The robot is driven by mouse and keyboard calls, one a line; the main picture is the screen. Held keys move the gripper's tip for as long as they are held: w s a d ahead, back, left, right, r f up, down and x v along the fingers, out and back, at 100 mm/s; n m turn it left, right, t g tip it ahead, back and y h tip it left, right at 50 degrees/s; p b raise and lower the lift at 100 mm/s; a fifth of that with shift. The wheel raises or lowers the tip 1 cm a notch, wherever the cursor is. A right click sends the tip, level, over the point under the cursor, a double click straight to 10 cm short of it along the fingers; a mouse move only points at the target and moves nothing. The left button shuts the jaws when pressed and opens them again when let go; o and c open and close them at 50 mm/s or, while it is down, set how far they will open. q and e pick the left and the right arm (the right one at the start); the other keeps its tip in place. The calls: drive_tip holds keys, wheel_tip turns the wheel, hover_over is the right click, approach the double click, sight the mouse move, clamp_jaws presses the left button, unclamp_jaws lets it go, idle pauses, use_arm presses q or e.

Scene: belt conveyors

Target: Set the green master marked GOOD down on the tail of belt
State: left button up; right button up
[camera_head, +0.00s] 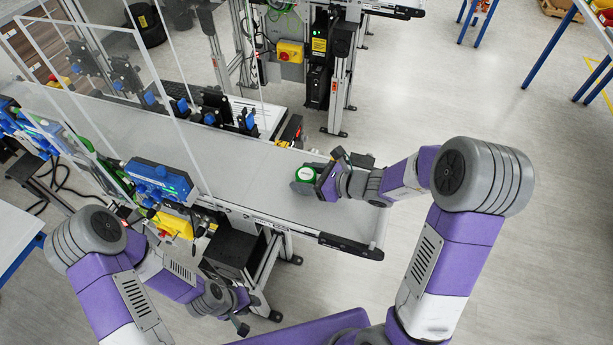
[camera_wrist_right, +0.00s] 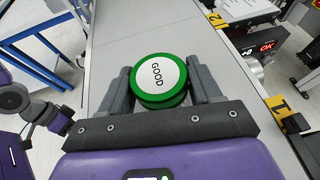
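The green master (camera_head: 305,173) is a round green puck with a white top; the word GOOD on it reads clearly in the right wrist view (camera_wrist_right: 160,78). My right gripper (camera_head: 312,180) has its two fingers against opposite sides of the puck, as the right wrist view (camera_wrist_right: 161,88) also shows. The puck is over the grey belt (camera_head: 260,175), near its right end (camera_head: 350,219); I cannot tell whether it touches the surface. My left gripper (camera_head: 241,324) hangs low in front of the belt, away from the puck, its opening unclear.
Clear panels and blue sensors (camera_head: 160,180) stand along the belt's left part. A yellow tag marked 2 (camera_wrist_right: 217,19) and one marked 1 (camera_wrist_right: 279,107) sit along one belt edge. The belt around the puck is bare. A second conveyor frame (camera_head: 335,80) stands behind.

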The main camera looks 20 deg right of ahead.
drive_tip(key=o, duration=0.5)
drive_tip(key=shift+c, duration=0.2)
drive_tip(key=shift+r, duration=0.1)
drive_tip(key=p+v, duration=0.2)
drive_tip(key=v, duration=1)
